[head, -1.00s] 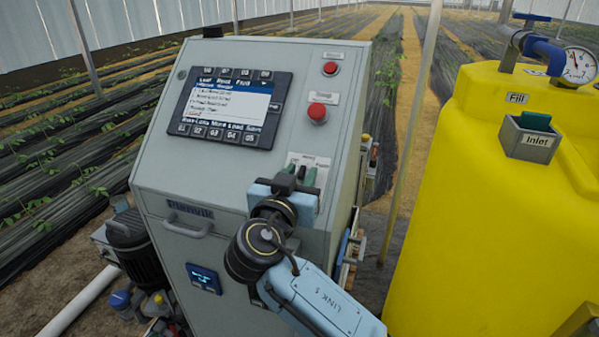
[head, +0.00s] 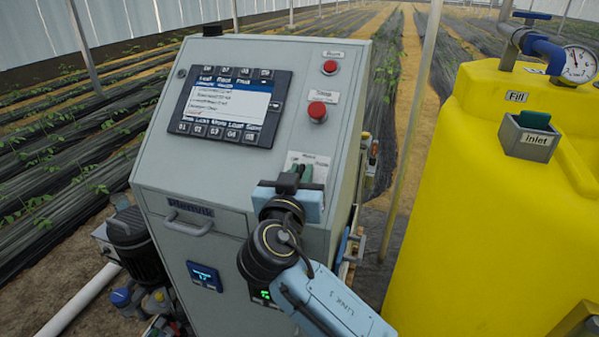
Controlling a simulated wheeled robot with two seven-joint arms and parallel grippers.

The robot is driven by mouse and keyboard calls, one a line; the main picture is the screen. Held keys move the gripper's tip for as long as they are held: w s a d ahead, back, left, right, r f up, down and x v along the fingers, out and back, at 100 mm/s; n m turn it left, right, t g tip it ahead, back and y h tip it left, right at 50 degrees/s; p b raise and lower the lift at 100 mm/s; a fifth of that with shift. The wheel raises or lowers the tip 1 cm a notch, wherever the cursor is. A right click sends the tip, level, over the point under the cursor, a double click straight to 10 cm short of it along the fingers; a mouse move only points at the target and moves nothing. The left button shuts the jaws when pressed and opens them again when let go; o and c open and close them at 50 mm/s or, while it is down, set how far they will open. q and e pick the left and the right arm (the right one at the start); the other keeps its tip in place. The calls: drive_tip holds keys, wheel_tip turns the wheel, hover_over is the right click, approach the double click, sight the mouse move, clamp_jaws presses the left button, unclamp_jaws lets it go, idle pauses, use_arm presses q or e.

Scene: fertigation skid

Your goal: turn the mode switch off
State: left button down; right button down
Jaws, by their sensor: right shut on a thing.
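The mode switch sits on a small pale label plate (head: 320,162) at the lower right of the grey cabinet's sloped face in the head view. My right gripper (head: 298,172) is at this plate, its dark fingers close together and shut on the switch's knob. The fingers and gripper body hide the knob, so its position cannot be read. My left gripper is out of view.
Above the plate are two red buttons (head: 317,112) and a screen with keys (head: 228,106). A handle (head: 188,222) juts from the cabinet front. A yellow tank (head: 470,215) with a gauge (head: 577,64) stands to the right. A pump (head: 137,246) is at the lower left.

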drive_tip(key=shift+d+r+n+y+p, duration=0.1)
drive_tip(key=shift+n+y+p, duration=0.5)
drive_tip(key=shift+n+y, duration=0.4)
drive_tip(key=n+y+p, duration=0.4)
drive_tip(key=n+p, duration=0.1)
drive_tip(key=shift+d+r+n+g, duration=0.1)
drive_tip(key=shift+d+n+g, duration=0.1)
drive_tip(key=shift+n+g, duration=0.15)
drive_tip(key=shift+n+g+y+p, duration=0.45)
drive_tip(key=shift+n+y+p, duration=0.25)
drive_tip(key=shift+n+p, duration=0.25)
drive_tip(key=shift+f+n+y+p, duration=0.2)
drive_tip(key=shift+n+y+p, duration=0.1)
drive_tip(key=shift+p, duration=0.05)
drive_tip(key=shift+f, duration=0.1)
drive_tip(key=c, duration=1.6)
unclamp_jaws()
drive_tip(key=shift+o, duration=0.3)
